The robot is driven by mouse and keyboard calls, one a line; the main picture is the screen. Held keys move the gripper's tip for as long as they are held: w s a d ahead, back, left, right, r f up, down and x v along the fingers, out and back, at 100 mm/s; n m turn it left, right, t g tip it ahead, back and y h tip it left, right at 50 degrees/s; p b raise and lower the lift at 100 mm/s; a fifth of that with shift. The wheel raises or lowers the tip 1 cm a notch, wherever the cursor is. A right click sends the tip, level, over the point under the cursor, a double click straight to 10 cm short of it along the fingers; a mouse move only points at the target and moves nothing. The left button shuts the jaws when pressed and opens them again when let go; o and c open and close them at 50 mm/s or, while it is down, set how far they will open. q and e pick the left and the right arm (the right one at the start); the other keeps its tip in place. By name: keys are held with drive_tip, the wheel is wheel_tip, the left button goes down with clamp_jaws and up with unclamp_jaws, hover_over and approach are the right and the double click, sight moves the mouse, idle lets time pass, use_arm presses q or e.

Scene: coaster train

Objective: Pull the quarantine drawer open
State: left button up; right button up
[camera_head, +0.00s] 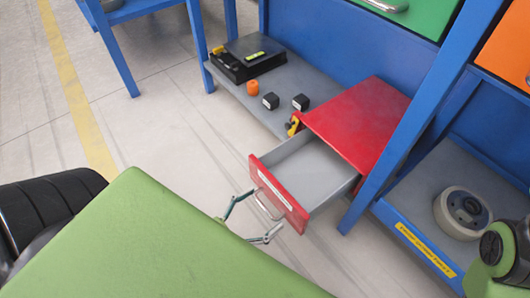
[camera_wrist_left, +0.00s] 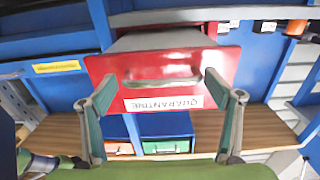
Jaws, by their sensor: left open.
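The red quarantine drawer (camera_head: 283,200) stands pulled out of its red cabinet (camera_head: 362,112), and its grey inside shows, empty where visible. Its front has a white label and a metal bar handle (camera_head: 262,207). In the left wrist view the red front (camera_wrist_left: 225,62) fills the middle, with the word QUARANTINE upside down and the handle (camera_wrist_left: 150,83) above it. My left gripper (camera_head: 265,212) is open at the drawer front. Its fingers stand on either side of the handle, and I cannot tell whether they touch it. My right gripper is not in view.
A grey shelf (camera_head: 232,92) holds a black box (camera_head: 240,66), an orange piece (camera_head: 252,87) and two dark cubes (camera_head: 271,101). A blue post (camera_head: 405,130) stands right of the cabinet. A pale roll (camera_head: 463,212) lies on the right shelf. The floor before the drawer is clear.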

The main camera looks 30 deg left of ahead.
use_arm(q)
drive_tip(key=v, duration=0.6)
drive_tip(key=shift+s, duration=0.3)
